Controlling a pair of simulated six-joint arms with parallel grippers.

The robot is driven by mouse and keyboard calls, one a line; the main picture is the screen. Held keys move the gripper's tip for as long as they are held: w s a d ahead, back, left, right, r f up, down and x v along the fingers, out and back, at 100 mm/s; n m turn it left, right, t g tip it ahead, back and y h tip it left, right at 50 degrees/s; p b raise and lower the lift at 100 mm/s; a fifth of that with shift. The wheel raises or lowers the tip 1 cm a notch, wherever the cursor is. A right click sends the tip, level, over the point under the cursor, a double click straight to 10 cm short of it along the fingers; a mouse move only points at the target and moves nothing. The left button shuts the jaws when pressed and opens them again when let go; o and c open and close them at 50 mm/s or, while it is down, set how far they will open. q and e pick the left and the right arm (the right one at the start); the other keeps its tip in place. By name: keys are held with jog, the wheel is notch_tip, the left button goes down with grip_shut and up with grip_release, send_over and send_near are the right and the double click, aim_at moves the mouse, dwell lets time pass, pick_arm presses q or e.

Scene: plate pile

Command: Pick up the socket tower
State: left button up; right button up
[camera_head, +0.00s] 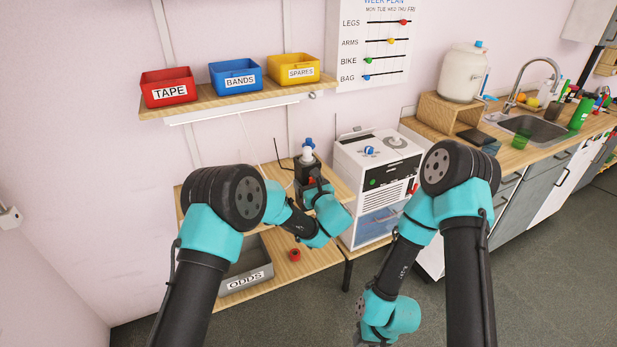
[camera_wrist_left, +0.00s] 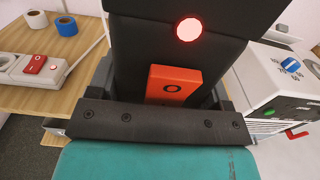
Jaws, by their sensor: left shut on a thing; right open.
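The socket tower (camera_head: 307,167) is a dark upright block on the wooden shelf area, left of the white machine, with something white and blue at its top. My left gripper (camera_head: 314,183) is shut on it and partly covers it. In the left wrist view the tower (camera_wrist_left: 208,62) fills the space between my left gripper's jaws (camera_wrist_left: 163,92). It shows a lit round red lamp and a red-orange switch. I cannot tell whether its base touches the shelf. My right gripper (camera_head: 372,337) is low at the bottom edge, open, away from the tower.
The white machine (camera_head: 352,160) stands close on the right. A power strip (camera_wrist_left: 35,68) and two tape rolls (camera_wrist_left: 66,25) lie beside the tower in the wrist view. Above is a shelf with red (camera_head: 167,87), blue (camera_head: 236,77) and yellow (camera_head: 293,67) bins. A grey ODDS bin (camera_head: 247,282) sits below.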

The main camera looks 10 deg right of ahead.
pick_arm(q)
jog(key=shift+s+a+r, duration=0.1)
jog(key=shift+s+r, duration=0.05)
jog(key=shift+s, duration=0.4)
jog(key=shift+s+a+r, duration=0.1)
jog(key=shift+s, duration=0.4)
jog(key=w+d+f, duration=0.2)
jog(key=w, duration=1.3)
jog(key=shift+w+d, duration=0.3)
jog(key=shift+w, duration=0.1)
jog(key=shift+f, duration=0.15)
jog(key=shift+f, duration=1.1)
jog(key=shift+f, duration=0.2)
